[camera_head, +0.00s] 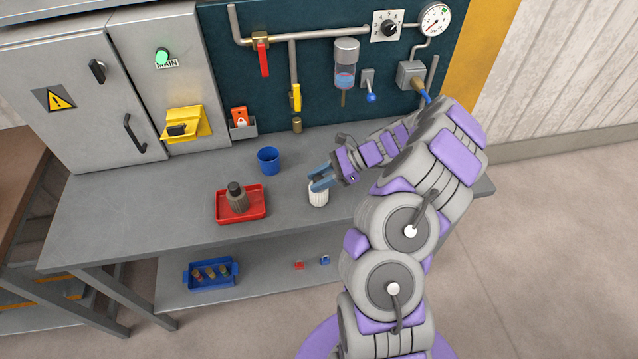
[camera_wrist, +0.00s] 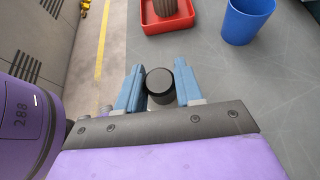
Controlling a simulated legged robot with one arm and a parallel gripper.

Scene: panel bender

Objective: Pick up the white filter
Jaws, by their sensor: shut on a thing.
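The white filter (camera_head: 318,195) is an upright, ribbed white cylinder at the middle of the grey workbench (camera_head: 120,205). My gripper (camera_head: 320,180) reaches it from the right, with its blue fingers at the filter's top. In the wrist view the round black top of the filter (camera_wrist: 160,81) sits between the two blue fingers, and my gripper (camera_wrist: 160,76) is shut on it. The fingers hide part of the filter's upper end in the head view. I cannot tell whether its base touches the bench.
A red tray (camera_head: 257,205) holding a dark filter (camera_head: 236,198) stands to the left. A blue cup (camera_head: 268,160) stands behind. Pipes and valves cover the back panel (camera_head: 320,100). A blue bin (camera_head: 190,280) sits on the lower shelf. The bench's left part is clear.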

